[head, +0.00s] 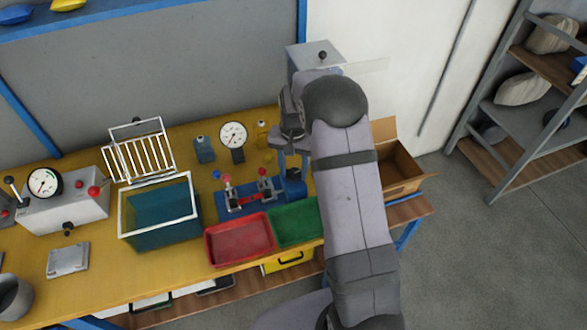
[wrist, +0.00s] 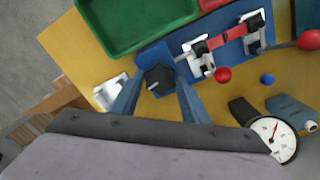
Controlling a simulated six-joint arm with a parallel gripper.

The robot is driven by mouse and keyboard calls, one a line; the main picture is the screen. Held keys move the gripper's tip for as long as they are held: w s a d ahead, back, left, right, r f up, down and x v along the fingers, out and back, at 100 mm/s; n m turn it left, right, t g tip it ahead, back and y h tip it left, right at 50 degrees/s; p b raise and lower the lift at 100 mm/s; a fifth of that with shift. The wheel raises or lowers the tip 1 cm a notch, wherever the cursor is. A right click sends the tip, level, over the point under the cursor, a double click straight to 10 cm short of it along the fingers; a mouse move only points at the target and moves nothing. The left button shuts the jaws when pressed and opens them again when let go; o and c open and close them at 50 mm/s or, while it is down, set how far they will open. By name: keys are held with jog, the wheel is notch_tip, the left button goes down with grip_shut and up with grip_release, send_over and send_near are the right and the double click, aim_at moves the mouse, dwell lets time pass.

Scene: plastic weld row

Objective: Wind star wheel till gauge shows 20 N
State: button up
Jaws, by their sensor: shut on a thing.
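The dark star wheel (wrist: 159,80) sits at the end of the blue fixture (wrist: 178,56) in the wrist view. My gripper (wrist: 158,88) is shut on it, with one finger on each side. In the head view my gripper (head: 290,158) reaches down over the right end of the fixture (head: 236,203), and I cannot make out the wheel there. The round white gauge (head: 233,135) stands behind the fixture. It also shows in the wrist view (wrist: 275,138), with a red needle, but its numbers are too small to read.
A red tray (head: 240,240) and a green tray (head: 296,222) lie in front of the fixture. Red ball knobs (wrist: 309,39) stick out from its clamps. Small bottles (head: 204,150) stand near the gauge. A cardboard box (head: 401,165) is at the right. A second dial (head: 44,182) is far left.

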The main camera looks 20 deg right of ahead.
aim_at(293, 173)
jog(key=shift+w, duration=0.1)
jog(key=o, duration=1.1)
jog(key=shift+c, duration=0.2)
jog(key=shift+r, duration=0.15)
jog(key=shift+r+b, duration=1.15)
jog(key=shift+r, duration=2.4)
